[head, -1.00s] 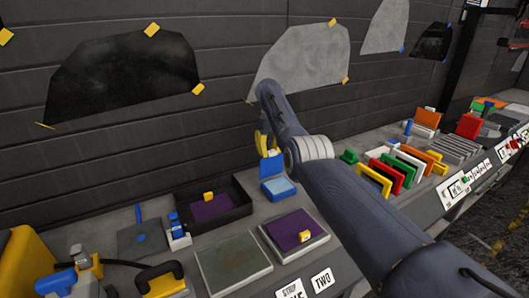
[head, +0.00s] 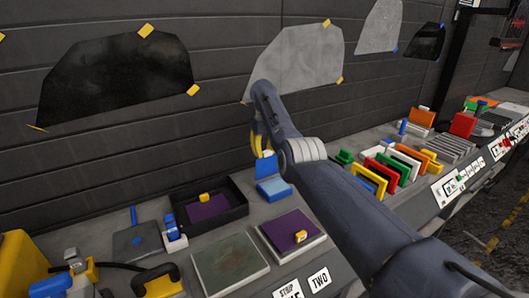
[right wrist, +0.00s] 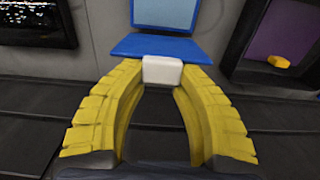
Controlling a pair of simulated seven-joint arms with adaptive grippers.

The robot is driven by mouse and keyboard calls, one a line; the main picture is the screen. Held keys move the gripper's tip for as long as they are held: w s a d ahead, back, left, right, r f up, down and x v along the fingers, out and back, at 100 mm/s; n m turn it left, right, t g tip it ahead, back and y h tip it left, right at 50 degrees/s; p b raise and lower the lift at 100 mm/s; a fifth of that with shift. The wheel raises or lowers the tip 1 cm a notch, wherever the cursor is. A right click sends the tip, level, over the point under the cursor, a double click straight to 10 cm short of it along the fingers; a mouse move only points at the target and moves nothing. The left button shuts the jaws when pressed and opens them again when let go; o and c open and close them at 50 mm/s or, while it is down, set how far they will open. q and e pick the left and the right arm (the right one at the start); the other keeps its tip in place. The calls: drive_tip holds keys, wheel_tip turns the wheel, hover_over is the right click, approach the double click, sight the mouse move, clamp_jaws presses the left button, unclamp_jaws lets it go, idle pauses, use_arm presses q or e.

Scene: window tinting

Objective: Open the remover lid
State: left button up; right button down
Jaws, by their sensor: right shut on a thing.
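The remover is a small blue box (head: 274,189) with a pale blue inside, on the bench near the middle of the head view. Its blue lid (head: 264,165) stands raised at the back of the box. My right gripper (head: 264,145) is over the lid's upper edge. In the right wrist view its yellow fingers (right wrist: 162,82) are shut on the white tab (right wrist: 162,70) at the edge of the blue lid (right wrist: 160,47). The pale blue inside of the box (right wrist: 165,12) shows beyond the lid. My left gripper is not in view.
A black tray (head: 238,215) with a purple pad stands left of the box, and a purple block (head: 290,231) lies in front. Several coloured upright panels (head: 385,168) stand to the right. The dark wall is close behind.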

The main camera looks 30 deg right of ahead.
drive_tip(key=shift+s+a+f, duration=0.1)
drive_tip(key=shift+a+f, duration=0.05)
drive_tip(key=shift+f, duration=0.2)
drive_tip(key=c, duration=0.9)
unclamp_jaws()
drive_tip(key=shift+r, duration=0.2)
wheel_tip(320, 180, up, 12)
drive_tip(key=shift+f, duration=0.1)
